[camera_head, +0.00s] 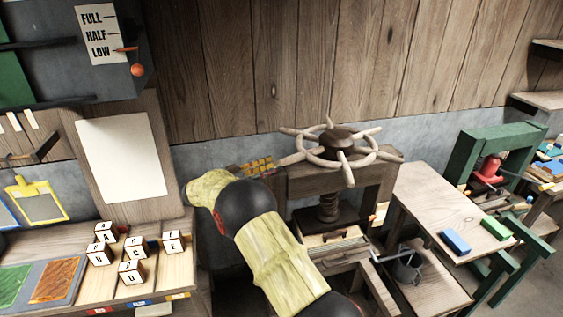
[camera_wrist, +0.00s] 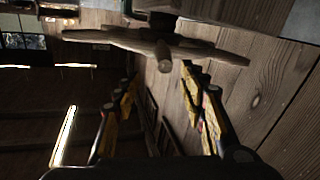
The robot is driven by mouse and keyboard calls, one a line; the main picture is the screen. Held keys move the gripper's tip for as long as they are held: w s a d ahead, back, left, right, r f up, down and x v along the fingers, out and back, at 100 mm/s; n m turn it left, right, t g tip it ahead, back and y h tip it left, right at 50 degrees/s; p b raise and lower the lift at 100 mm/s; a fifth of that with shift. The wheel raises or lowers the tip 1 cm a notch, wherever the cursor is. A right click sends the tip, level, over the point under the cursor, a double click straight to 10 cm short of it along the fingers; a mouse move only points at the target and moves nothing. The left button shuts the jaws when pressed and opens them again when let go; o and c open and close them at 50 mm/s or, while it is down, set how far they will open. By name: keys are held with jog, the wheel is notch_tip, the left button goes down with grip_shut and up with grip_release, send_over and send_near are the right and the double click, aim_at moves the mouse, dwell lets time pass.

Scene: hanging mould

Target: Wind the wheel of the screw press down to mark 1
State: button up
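The screw press has a wooden handwheel (camera_head: 340,154) with several spokes around a dark hub, on top of a dark wooden frame (camera_head: 375,190). Its threaded screw (camera_head: 328,207) runs down below the crossbeam. In the wrist view the wheel (camera_wrist: 165,55) shows edge-on across the top, with one spoke end pointing toward the camera. My gripper (camera_wrist: 160,88) has its two yellow-and-black fingers spread apart, with nothing seen gripped between them. The spoke end lies just beyond the fingertips; whether they touch cannot be told. I cannot make out mark 1 in either view.
My arm crosses the lower middle of the head view, left of the press. A bench with lettered blocks (camera_head: 131,272) stands at left. A table (camera_head: 440,208) with blue and green blocks stands at right. A plank wall (camera_head: 300,70) closes the back.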

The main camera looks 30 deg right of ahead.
jog(key=shift+s+a+f, duration=0.1)
jog(key=shift+a+f, duration=0.1)
jog(key=shift+a, duration=0.8)
